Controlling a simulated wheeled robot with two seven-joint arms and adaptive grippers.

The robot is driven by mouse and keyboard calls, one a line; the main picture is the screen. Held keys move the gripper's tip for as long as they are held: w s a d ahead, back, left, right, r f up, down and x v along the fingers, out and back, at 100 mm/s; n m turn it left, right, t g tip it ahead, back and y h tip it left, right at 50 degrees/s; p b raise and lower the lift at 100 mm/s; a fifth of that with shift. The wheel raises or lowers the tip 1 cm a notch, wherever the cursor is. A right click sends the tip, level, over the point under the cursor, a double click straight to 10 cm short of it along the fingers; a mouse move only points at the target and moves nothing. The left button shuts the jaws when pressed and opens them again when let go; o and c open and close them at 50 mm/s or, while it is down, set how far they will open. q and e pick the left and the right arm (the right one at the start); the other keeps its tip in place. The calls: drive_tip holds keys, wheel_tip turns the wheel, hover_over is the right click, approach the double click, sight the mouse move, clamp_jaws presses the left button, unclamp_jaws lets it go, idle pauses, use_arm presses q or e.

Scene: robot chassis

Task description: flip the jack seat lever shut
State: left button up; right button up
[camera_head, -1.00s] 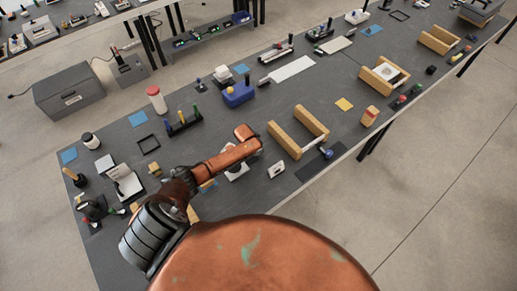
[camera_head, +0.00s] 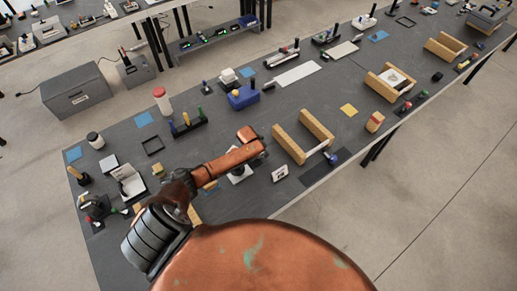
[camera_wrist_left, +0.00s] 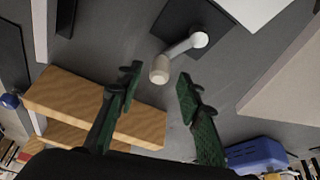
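A pale lever (camera_wrist_left: 180,48) with a round white end and a beige cylindrical tip shows in the left wrist view, over a dark square plate (camera_wrist_left: 176,22). My left gripper (camera_wrist_left: 158,82) has dark green fingers spread apart. The lever's tip appears between the fingertips, nearer the left one. I see no clear contact, and the depth gap is hard to judge. In the head view my copper arm covers the gripper and most of a pale square piece (camera_head: 240,178) beneath it; I cannot tell whether the lever belongs to that piece. My right gripper is not shown.
Two wooden blocks (camera_head: 290,146) stand right of the arm and also show close to the left finger in the wrist view (camera_wrist_left: 85,100). A blue box (camera_head: 243,97) lies beyond the arm. A small white labelled block (camera_head: 280,173) and a blue-knobbed piece (camera_head: 333,157) sit near the table edge.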

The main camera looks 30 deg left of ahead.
use_arm(q)
drive_tip(key=v, duration=1)
drive_tip(key=shift+s, duration=0.2)
drive_tip(key=shift+a+r, duration=0.1)
